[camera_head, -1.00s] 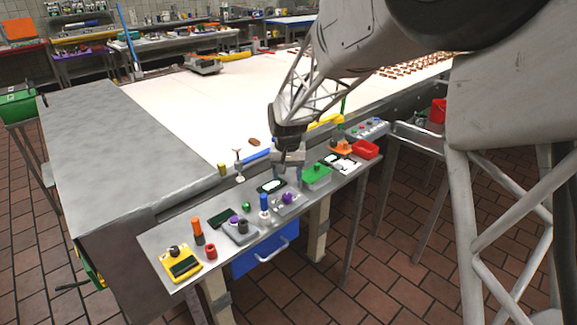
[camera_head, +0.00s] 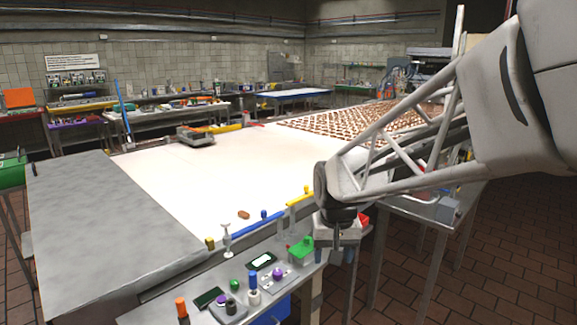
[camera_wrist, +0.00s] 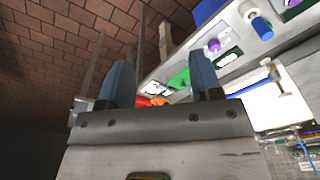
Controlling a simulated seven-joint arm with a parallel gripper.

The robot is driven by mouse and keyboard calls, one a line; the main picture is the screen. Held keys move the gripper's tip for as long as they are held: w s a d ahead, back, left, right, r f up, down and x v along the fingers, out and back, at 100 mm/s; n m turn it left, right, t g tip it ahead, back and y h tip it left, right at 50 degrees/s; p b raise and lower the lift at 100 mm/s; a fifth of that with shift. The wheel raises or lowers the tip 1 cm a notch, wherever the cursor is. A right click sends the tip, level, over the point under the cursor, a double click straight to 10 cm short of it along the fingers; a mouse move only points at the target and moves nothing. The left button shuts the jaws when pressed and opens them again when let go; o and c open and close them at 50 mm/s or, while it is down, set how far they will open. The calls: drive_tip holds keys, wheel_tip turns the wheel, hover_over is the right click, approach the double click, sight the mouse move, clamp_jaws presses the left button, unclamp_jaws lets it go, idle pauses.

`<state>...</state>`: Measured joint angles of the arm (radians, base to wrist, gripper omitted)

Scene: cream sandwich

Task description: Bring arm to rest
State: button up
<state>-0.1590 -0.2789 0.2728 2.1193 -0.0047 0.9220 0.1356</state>
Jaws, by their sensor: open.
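My gripper (camera_head: 337,250) hangs from the arm at the right of the head view, beside the front panel, just right of the green box (camera_head: 301,250). In the wrist view its two blue-grey fingers (camera_wrist: 162,82) stand well apart with nothing between them, so it is open and empty. The arm covers the right end of the panel in the head view. The green box also shows past the fingers in the wrist view (camera_wrist: 180,80).
The narrow control panel (camera_head: 236,271) carries a purple knob (camera_head: 278,273), blue and orange cylinders and small screens. Behind it lies a wide white belt (camera_head: 190,185) with rows of brown pieces (camera_head: 350,122). A grey steel table (camera_head: 95,215) stands left. Tiled floor is open at right.

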drive_tip(key=s+d, duration=0.4)
drive_tip(key=s, duration=0.7)
drive_tip(key=s+d+t, duration=0.1)
drive_tip(key=s+d, duration=0.3)
drive_tip(key=s, duration=0.8)
drive_tip(key=shift+d+r, duration=0.4)
